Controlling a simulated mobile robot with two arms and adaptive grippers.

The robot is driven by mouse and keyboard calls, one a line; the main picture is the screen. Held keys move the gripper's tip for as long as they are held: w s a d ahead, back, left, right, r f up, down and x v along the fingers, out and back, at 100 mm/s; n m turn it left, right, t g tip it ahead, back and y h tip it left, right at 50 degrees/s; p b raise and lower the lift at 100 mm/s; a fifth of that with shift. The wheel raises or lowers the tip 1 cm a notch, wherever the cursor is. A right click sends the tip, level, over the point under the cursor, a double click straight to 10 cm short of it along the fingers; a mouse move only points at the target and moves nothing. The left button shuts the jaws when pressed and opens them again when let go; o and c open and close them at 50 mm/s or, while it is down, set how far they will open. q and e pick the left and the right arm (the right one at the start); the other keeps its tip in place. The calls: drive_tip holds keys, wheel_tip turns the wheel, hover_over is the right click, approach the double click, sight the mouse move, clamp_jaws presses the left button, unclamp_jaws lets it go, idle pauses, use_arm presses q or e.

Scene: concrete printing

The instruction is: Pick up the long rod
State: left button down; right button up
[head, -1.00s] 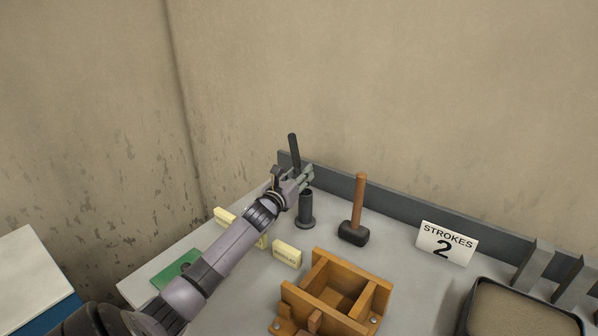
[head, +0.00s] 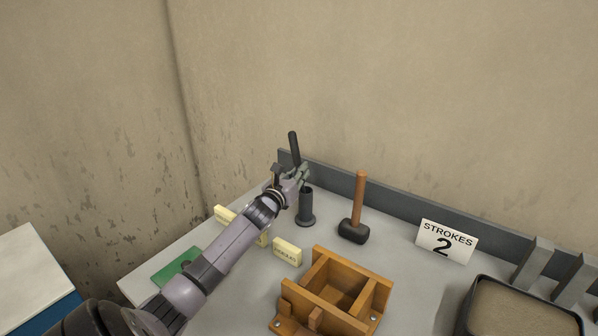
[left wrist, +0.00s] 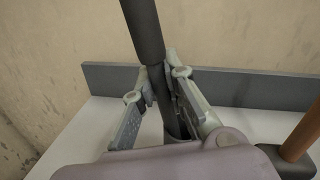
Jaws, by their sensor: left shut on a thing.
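The long rod (head: 294,149) is dark, with a thicker grip at its top, and stands nearly upright. It also shows in the left wrist view (left wrist: 143,30). My left gripper (head: 296,173) is shut on the rod below the thick grip; in the left wrist view its fingers (left wrist: 160,95) lie on both sides of the shaft. Below it stands a dark grey tube holder (head: 306,208) with a wide foot. In the left wrist view the lower shaft runs down to the holder's rim; the rod's lower end is hidden. My right gripper is not in view.
A mallet (head: 353,230) with a wooden handle stands right of the holder. A wooden mould (head: 337,289) is in front. Cream labelled blocks (head: 287,252) and a green pad (head: 176,270) lie nearby. A sign (head: 445,242) reads "STROKES 2". A filled tray (head: 523,312) is at right.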

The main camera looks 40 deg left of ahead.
use_arm(q)
drive_tip(key=shift+r, duration=0.15)
idle(0.3)
wheel_tip(320, 180, up, 20)
idle(0.6)
idle(0.8)
